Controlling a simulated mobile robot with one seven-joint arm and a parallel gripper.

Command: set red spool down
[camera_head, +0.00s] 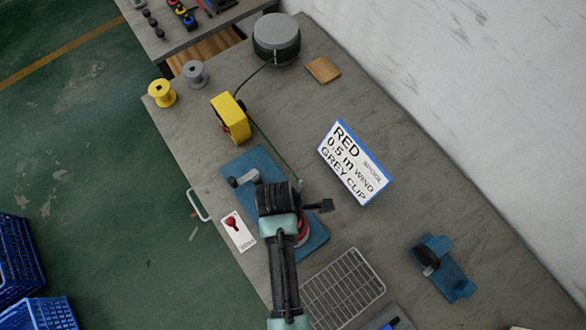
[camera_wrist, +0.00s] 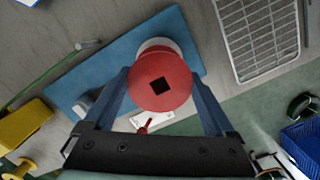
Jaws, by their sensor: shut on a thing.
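The red spool (camera_wrist: 160,83) is between the two fingers of my gripper (camera_wrist: 160,95) in the wrist view, its round flange with a square hole facing the camera. My gripper is shut on it, above the blue base plate (camera_wrist: 82,72). In the head view my arm hides most of the spool; a red edge (camera_head: 303,228) shows beside the wrist over the blue plate (camera_head: 256,163). I cannot tell whether the spool touches the plate. A pale round part (camera_wrist: 160,46) shows just behind the spool.
A sign (camera_head: 353,163) reading "RED 0.5 m WIND GREY CLIP" stands to the right. A yellow box (camera_head: 231,118), yellow spool (camera_head: 162,93) and grey spool (camera_head: 195,74) are farther back. A wire rack (camera_head: 342,288) lies in front; a blue holder (camera_head: 445,270) stands right.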

